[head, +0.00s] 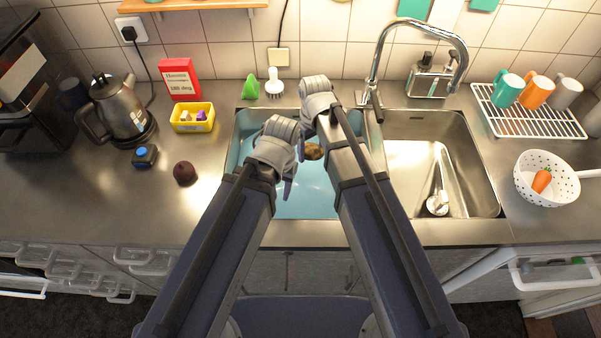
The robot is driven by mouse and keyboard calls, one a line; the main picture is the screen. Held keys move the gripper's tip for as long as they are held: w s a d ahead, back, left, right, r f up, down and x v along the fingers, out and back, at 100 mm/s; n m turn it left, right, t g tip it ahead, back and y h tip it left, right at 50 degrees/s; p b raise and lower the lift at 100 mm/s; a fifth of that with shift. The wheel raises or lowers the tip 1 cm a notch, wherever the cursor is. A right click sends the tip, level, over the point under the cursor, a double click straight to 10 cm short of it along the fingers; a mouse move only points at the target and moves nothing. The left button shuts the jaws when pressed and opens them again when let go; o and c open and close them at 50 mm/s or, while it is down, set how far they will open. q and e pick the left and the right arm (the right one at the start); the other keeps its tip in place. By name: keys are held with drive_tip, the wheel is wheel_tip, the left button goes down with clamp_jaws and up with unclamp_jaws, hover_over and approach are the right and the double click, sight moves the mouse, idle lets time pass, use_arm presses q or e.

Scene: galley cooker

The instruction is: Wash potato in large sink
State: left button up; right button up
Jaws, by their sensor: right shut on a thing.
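The brown potato (314,152) is over the left basin, partly hidden behind my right wrist. My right gripper (304,148) is shut on it, though the fingers are mostly hidden by the arm. The left basin (310,205), the larger one, holds blue water. I cannot tell whether the potato touches the water. My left gripper (288,186) is over the same basin, left of and nearer than the potato; its opening is hidden by its wrist.
A tap (372,80) stands behind the sinks. The right basin (405,165) holds a shiny metal object. A kettle (122,112), yellow tub (192,127) and dark round item (185,173) stand left. A rack of mugs (530,118) and a colander with a carrot (541,180) stand right.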

use_arm(q)
wheel_tip(320, 180, down, 4)
drive_tip(key=shift+r+b, duration=0.1)
drive_tip(key=shift+b, duration=1.1)
use_arm(e)
drive_tip(key=a+f+n, duration=0.1)
drive_tip(key=s+a+f+n, duration=0.1)
drive_tip(key=s+a+f, duration=0.1)
drive_tip(key=f, duration=0.1)
drive_tip(key=shift+a+n, duration=0.35)
drive_tip(key=shift+n, duration=0.05)
use_arm(q)
drive_tip(key=shift+f, duration=0.2)
use_arm(e)
drive_tip(key=shift+w+f, duration=0.1)
drive_tip(key=shift+f, duration=0.05)
use_arm(q)
wheel_tip(320, 180, down, 6)
drive_tip(key=b, duration=0.6)
drive_tip(key=shift+s+a+r, duration=0.1)
drive_tip(key=shift+a, duration=0.05)
use_arm(e)
wheel_tip(320, 180, down, 6)
drive_tip(key=shift+r, duration=0.1)
use_arm(q)
drive_tip(key=shift+f+b, duration=1.05)
drive_tip(key=shift+b, duration=0.05)
use_arm(e)
drive_tip(key=shift+f, duration=1.05)
